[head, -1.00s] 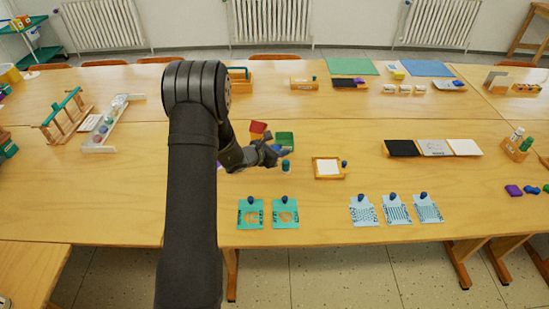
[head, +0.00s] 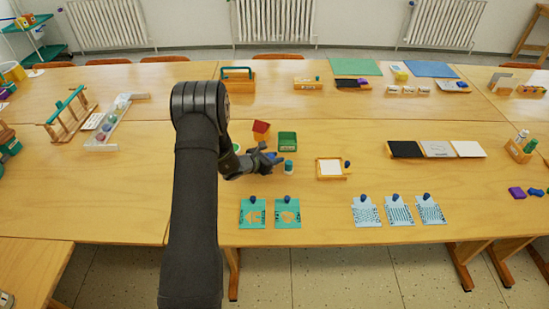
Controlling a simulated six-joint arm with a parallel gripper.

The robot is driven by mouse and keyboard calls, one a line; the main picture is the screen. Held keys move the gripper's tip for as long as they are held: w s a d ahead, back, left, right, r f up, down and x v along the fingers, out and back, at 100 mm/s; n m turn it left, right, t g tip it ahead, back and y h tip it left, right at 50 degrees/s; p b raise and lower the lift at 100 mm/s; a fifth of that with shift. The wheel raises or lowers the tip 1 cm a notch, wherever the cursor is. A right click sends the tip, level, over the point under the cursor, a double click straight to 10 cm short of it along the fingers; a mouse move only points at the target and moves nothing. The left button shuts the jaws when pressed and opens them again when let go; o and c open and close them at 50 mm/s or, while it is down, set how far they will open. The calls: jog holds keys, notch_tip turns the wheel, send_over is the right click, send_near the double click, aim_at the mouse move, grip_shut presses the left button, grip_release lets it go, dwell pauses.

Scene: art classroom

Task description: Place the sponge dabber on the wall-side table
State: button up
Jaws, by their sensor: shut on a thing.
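My gripper (head: 268,158) is over the middle of the near table. It is shut on a small dark blue thing (head: 273,155), which looks like the sponge dabber. The fingers hide much of it, and its height above the table is hard to tell. A small teal jar with a pale top (head: 289,167) stands just right of the fingertips. The wall-side table (head: 170,77) is the far one, along the radiators, beyond my gripper.
A green box (head: 287,141) and a red block (head: 261,128) are just behind my gripper. A framed white pad (head: 330,167) lies to the right. Teal cards (head: 252,213) lie in front. The wall-side table holds a wooden carrier (head: 238,78) and a green mat (head: 355,66).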

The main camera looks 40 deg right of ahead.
jog(key=o, duration=1)
jog(key=shift+r, duration=0.15)
jog(key=v, duration=1.2)
jog(key=shift+d, duration=0.1)
jog(key=x, duration=1.1)
jog(key=shift+s+d+f, duration=0.1)
jog(key=shift+d+f, duration=0.15)
jog(key=shift+d+r, duration=0.15)
jog(key=shift+d, duration=0.05)
jog(key=shift+a+r, duration=0.1)
jog(key=shift+r, duration=1.55)
